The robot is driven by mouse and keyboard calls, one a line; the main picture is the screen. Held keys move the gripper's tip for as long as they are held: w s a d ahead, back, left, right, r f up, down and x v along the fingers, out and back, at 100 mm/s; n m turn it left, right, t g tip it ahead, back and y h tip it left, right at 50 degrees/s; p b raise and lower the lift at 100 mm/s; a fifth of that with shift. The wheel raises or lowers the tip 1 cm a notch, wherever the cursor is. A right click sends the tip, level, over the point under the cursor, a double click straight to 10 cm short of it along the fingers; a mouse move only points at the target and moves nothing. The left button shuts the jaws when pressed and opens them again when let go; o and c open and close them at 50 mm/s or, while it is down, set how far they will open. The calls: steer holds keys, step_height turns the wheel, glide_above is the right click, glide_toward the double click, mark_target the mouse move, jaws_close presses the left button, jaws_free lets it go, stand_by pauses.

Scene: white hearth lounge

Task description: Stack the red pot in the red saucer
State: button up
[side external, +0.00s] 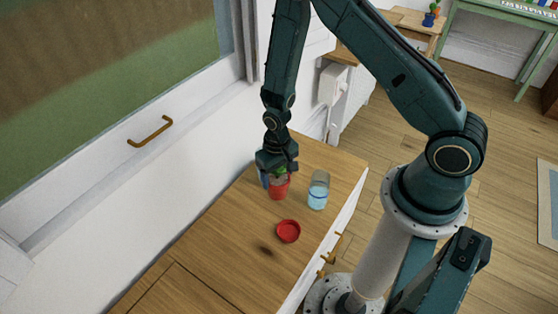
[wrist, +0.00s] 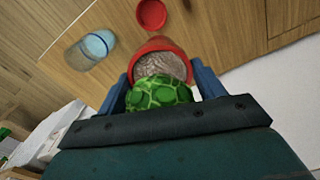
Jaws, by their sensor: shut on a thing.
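The red pot (side external: 278,189) is in my gripper (side external: 273,177), on or just above the wooden counter; I cannot tell which. In the wrist view the red pot (wrist: 160,47) shows its rim, grey-brown soil and a green patterned plant (wrist: 158,93) nearest the camera. The blue fingers of my gripper (wrist: 162,78) are shut on either side of it. The red saucer (side external: 288,231) lies flat and empty on the counter, nearer the front and apart from the pot. It also shows at the top of the wrist view (wrist: 151,13).
A clear glass with blue in its lower part (side external: 318,190) stands on the counter, right of the pot; it also shows in the wrist view (wrist: 90,49). The wooden counter (side external: 220,250) is bare to the left of the saucer. A white wall with a window is behind.

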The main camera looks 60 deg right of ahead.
steer(key=shift+m, duration=0.5)
steer(key=s, duration=0.2)
steer(key=s+r, duration=0.1)
steer(key=s, duration=0.1)
steer(key=shift+s, duration=0.3)
step_height(320, 180, down, 16)
stand_by(0.4)
steer(key=shift+f, duration=0.2)
steer(key=shift+f, duration=1.8)
steer(key=shift+f, duration=0.3)
steer(key=o, duration=1.4)
